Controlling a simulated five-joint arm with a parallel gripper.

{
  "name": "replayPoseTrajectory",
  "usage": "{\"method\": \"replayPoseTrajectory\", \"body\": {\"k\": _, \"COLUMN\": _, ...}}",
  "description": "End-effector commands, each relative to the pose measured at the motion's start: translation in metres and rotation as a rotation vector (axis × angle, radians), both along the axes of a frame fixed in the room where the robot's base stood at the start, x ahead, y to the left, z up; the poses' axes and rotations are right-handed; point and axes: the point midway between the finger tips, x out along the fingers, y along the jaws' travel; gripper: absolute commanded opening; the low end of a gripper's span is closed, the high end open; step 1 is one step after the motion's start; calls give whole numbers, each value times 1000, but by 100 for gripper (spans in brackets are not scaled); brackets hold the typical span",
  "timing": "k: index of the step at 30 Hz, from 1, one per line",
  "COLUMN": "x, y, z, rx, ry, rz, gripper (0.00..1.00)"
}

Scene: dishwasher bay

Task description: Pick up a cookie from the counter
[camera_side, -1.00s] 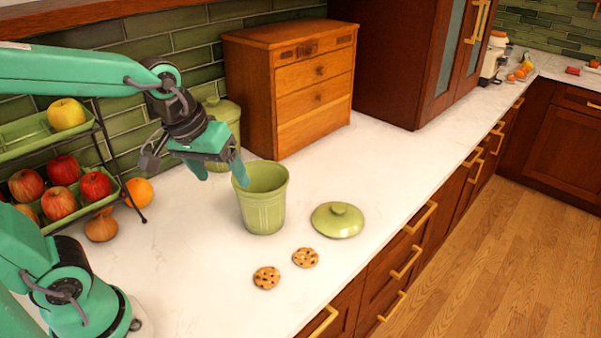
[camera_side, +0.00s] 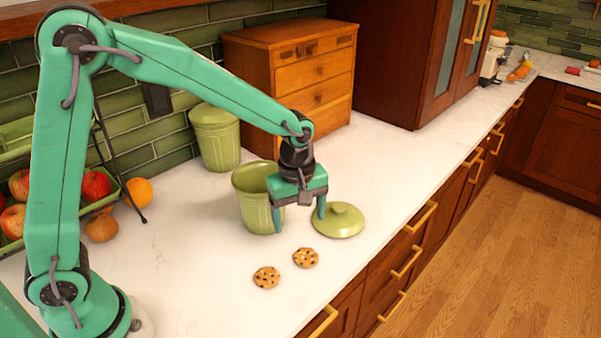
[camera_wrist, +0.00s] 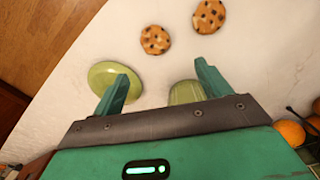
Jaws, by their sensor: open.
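Two chocolate-chip cookies lie flat on the white counter (camera_side: 190,275). The left cookie (camera_side: 266,277) is nearer the camera; the right cookie (camera_side: 305,257) lies close beside it, apart from it. In the wrist view the cookies show at the top, one at the centre (camera_wrist: 155,40) and one to its right (camera_wrist: 208,16). My gripper (camera_side: 298,226) is open and empty, fingers pointing down, above the counter between the open green jar and its lid, behind the cookies in the side view. In the wrist view its two fingers (camera_wrist: 160,85) stand apart, below the cookies.
The open green jar (camera_side: 252,208) stands just left of my gripper. Its green lid (camera_side: 338,221) lies on the counter to the right. A lidded green canister (camera_side: 216,140), wooden drawer box (camera_side: 310,80), orange (camera_side: 139,191) and fruit rack stand behind. Counter left of the cookies is clear.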

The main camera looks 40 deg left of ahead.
Motion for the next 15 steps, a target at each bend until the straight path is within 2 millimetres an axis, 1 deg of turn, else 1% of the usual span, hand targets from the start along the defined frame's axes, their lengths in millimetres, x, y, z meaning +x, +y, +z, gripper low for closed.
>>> {"method": "replayPoseTrajectory", "body": {"k": 1, "x": 3, "y": -4, "z": -8, "rx": 3, "ry": 13, "rz": 24, "gripper": 77}}
{"method": "replayPoseTrajectory", "body": {"k": 3, "x": 5, "y": -8, "z": -17, "rx": 5, "ry": 26, "rz": 57, "gripper": 77}}
{"method": "replayPoseTrajectory", "body": {"k": 6, "x": 8, "y": -11, "z": -24, "rx": 7, "ry": 35, "rz": 89, "gripper": 77}}
{"method": "replayPoseTrajectory", "body": {"k": 15, "x": 9, "y": -13, "z": -29, "rx": 9, "ry": 40, "rz": 105, "gripper": 77}}
